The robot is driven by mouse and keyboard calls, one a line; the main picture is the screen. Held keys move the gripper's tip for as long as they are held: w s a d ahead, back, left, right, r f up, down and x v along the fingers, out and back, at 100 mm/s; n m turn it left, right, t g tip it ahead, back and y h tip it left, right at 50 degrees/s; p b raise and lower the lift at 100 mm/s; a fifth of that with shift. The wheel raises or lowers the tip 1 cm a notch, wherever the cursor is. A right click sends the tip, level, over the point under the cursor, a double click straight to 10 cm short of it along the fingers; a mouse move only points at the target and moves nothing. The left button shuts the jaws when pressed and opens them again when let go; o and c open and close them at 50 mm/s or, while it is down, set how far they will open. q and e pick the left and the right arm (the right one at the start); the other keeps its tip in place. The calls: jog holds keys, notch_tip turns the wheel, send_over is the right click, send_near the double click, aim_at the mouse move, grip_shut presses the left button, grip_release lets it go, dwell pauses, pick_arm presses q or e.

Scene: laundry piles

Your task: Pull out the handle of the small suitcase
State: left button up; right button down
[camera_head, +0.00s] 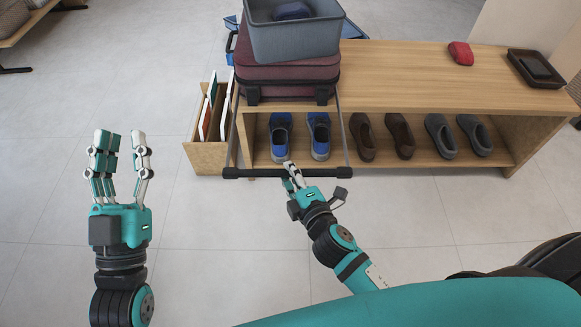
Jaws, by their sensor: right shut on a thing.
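The small suitcase (289,73) is dark red and lies on the left end of a wooden bench. Its handle (250,173) is a black bar on two thin rods that reach out past the bench's front edge. My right gripper (291,172) is shut on the middle of the handle bar; its fingers hide that part of the bar. My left gripper (120,142) is open and empty, above the floor left of the bench.
A grey bin (296,41) sits on the suitcase. The wooden bench (420,75) holds a red pouch (461,53) and a dark tray (534,85) on top. Several shoes stand on its lower shelf. A wooden magazine box (205,158) stands at its left. Floor at the left is clear.

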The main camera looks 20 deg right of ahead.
jog(key=shift+s+a, duration=0.1)
jog(key=shift+a, duration=0.05)
jog(key=c, duration=1.2)
grip_release()
jog(key=shift+s, duration=0.1)
jog(key=v, duration=1.2)
